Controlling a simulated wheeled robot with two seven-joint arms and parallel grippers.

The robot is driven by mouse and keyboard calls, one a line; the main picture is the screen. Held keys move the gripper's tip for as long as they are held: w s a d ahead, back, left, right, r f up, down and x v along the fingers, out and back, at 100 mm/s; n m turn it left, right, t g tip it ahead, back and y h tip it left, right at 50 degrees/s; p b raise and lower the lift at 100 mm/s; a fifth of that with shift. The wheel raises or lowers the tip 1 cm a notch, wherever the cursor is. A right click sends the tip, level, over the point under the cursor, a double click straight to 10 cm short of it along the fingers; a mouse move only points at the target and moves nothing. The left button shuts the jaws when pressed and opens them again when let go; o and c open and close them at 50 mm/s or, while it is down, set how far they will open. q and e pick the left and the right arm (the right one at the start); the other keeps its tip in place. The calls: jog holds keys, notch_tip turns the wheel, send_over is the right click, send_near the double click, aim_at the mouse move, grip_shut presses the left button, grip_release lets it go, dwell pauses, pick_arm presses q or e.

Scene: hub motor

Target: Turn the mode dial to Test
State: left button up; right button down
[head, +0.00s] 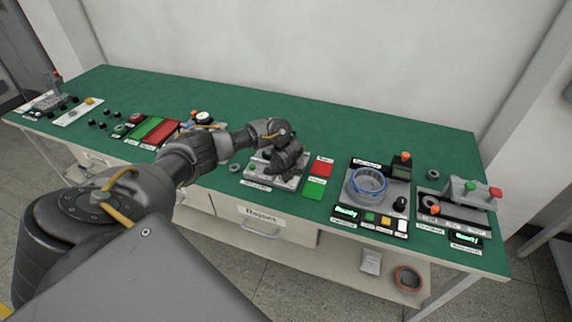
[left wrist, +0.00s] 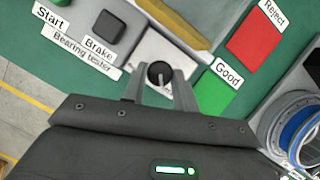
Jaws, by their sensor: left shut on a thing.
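A round black dial (left wrist: 159,72) with a pale pointer mark sits on the light panel of the bearing tester (left wrist: 146,52). My left gripper (left wrist: 159,88) is over the tester, its two fingers on either side of the dial and shut on it. The pointer runs roughly up and down in the left wrist view. No mode lettering can be read beside the dial. In the head view my left gripper (head: 289,172) reaches down onto the tester (head: 262,177) and hides the dial. My right gripper is not in view.
Beside the tester lie a red Reject pad (head: 321,167) and a green Good pad (head: 314,188). The balancer (head: 381,190) with a blue-ringed part (head: 369,181) stands to the right. Start and Brake buttons (left wrist: 109,27) are close to my gripper. The green table (head: 330,125) is clear behind.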

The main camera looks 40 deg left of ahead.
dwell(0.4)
pick_arm(q)
jog(key=o, duration=1)
jog(key=shift+c, duration=0.2)
jog(key=p+v, duration=0.4)
jog(key=v, duration=0.7)
jog(key=shift+f, duration=0.1)
